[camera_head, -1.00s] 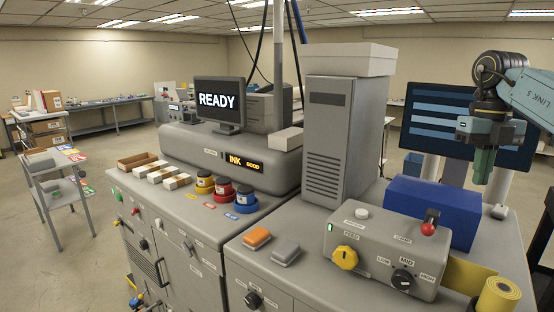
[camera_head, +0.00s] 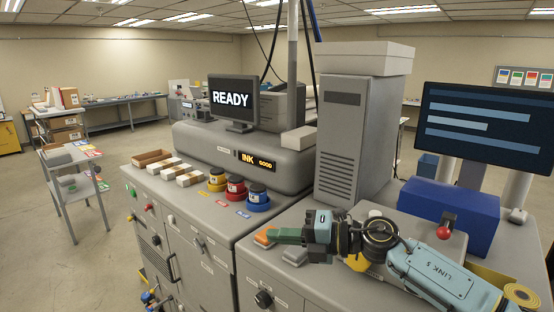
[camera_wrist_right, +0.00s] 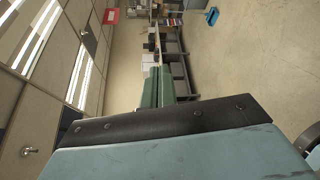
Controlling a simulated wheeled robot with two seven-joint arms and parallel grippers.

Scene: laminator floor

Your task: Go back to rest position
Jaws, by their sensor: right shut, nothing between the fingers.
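My right gripper (camera_head: 283,236) shows in the camera_head view at the lower middle, its green fingers pointing left. The fingers are together with nothing between them. In picture terms they overlap the orange pad (camera_head: 265,237) and lie just above the grey pad (camera_head: 295,256). I cannot tell the exact height above the counter. The arm comes in from the lower right and hides much of the grey control box (camera_head: 400,222). The right wrist view shows the closed green fingers (camera_wrist_right: 158,88) against open room. My left gripper is not in view.
A blue box (camera_head: 452,212) and a dark monitor (camera_head: 487,125) stand behind my right arm. A tall grey tower (camera_head: 347,150) rises behind the gripper. Ink pots in yellow, red (camera_head: 235,188) and blue stand to its left. A yellow roll (camera_head: 520,294) is at the lower right.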

